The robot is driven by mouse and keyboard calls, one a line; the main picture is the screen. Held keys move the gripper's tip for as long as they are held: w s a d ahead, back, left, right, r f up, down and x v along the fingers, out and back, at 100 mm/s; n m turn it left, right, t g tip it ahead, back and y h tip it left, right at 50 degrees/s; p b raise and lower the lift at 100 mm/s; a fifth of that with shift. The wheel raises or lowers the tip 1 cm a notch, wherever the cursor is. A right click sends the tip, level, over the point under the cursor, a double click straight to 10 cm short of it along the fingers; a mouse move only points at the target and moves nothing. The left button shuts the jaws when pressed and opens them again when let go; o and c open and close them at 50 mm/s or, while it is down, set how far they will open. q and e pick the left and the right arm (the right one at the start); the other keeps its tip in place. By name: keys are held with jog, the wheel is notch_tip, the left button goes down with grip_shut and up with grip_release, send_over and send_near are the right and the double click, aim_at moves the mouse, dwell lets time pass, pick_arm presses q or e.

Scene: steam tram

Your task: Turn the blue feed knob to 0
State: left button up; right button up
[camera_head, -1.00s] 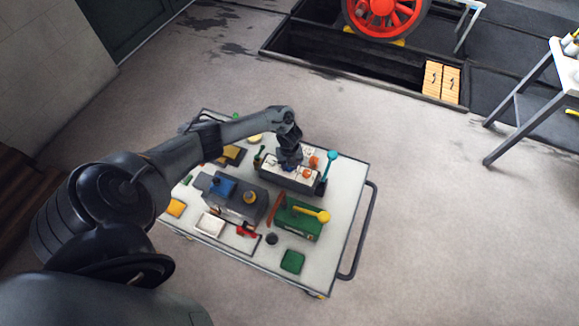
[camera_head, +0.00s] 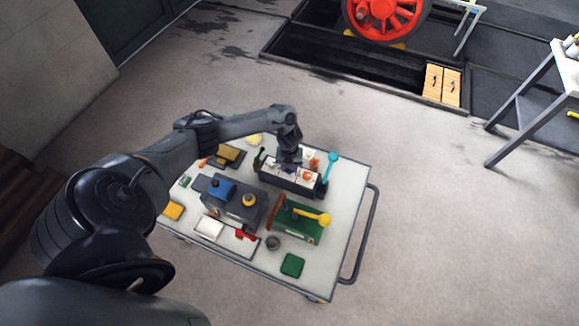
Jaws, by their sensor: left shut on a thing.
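A dark control box (camera_head: 291,186) with a pale top face stands on the white cart. It carries orange knobs (camera_head: 308,175) and a cyan lever (camera_head: 329,170) at its right end. My left gripper (camera_head: 289,165) reaches down onto the left-middle part of the box's top and is shut at the blue feed knob, which it mostly hides. The knob's pointer and the scale are too small and covered to read. My right gripper is not in view.
The cart top (camera_head: 345,205) also holds a grey block with blue and yellow parts (camera_head: 234,203), a green box with a yellow lever (camera_head: 297,222) and a green pad (camera_head: 292,265). A cart handle (camera_head: 364,235) runs along the right. A dark pit (camera_head: 340,68) lies behind.

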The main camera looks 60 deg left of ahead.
pick_arm(q)
jog(key=o, duration=1)
jog(key=shift+o, duration=0.2)
notch_tip(320, 180, up, 11)
jog(key=p, duration=0.2)
jog(key=shift+p, duration=0.3)
jog(key=shift+f, duration=0.1)
